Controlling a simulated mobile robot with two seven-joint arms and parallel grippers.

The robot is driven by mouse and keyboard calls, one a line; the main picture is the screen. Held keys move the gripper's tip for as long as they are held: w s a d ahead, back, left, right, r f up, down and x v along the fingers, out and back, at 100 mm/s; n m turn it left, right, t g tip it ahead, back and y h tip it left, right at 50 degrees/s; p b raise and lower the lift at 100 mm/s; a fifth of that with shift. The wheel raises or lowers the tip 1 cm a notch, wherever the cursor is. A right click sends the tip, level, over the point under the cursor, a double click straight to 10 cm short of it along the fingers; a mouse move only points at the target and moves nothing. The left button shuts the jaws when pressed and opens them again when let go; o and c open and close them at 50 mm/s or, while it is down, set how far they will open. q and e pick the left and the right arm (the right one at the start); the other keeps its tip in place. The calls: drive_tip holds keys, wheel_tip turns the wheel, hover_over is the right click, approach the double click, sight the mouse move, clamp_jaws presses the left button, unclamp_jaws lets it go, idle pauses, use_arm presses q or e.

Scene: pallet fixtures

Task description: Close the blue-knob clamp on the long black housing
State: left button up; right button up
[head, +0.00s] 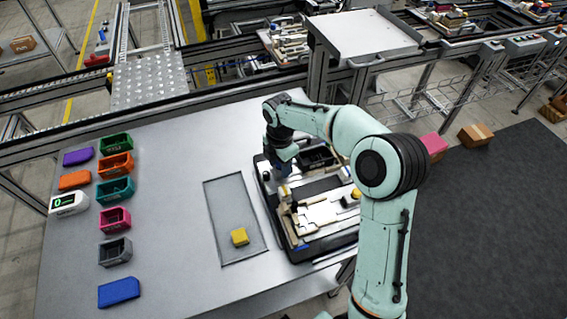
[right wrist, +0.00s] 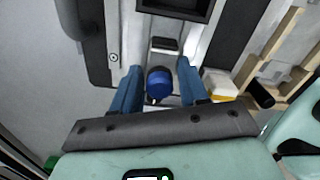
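The blue knob (right wrist: 158,84) of a clamp shows in the right wrist view, near the middle. My right gripper (right wrist: 159,68) is open, with one blue finger on each side of the knob and visible gaps between. In the head view my right gripper (head: 283,168) points down over the left back part of the black pallet fixture (head: 295,254). My arm hides part of the fixture there. I cannot tell which dark part is the long black housing, or exactly how the clamp stands. My left gripper is not in view.
Several coloured bins, such as the green bin (head: 116,144), stand at the table's left, with a blue block (head: 119,292) in front. The table (head: 175,190) between is clear.

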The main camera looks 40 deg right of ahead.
drive_tip(key=shift+d, duration=0.2)
idle(0.4)
drive_tip(key=shift+s+d, duration=0.2)
drive_tip(key=shift+d, duration=0.3)
drive_tip(key=shift+s+d, duration=0.15)
drive_tip(key=shift+d, duration=0.3)
drive_tip(key=o, duration=0.6)
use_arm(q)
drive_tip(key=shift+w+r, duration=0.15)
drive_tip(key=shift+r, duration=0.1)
use_arm(e)
drive_tip(key=shift+a, duration=0.1)
drive_tip(key=shift+r+p, duration=0.7)
drive_tip(key=shift+r, duration=0.15)
drive_tip(key=shift+r+p, duration=0.95)
drive_tip(key=shift+r, duration=0.7)
drive_tip(key=shift+r+p, duration=0.75)
drive_tip(key=shift+r, duration=0.8)
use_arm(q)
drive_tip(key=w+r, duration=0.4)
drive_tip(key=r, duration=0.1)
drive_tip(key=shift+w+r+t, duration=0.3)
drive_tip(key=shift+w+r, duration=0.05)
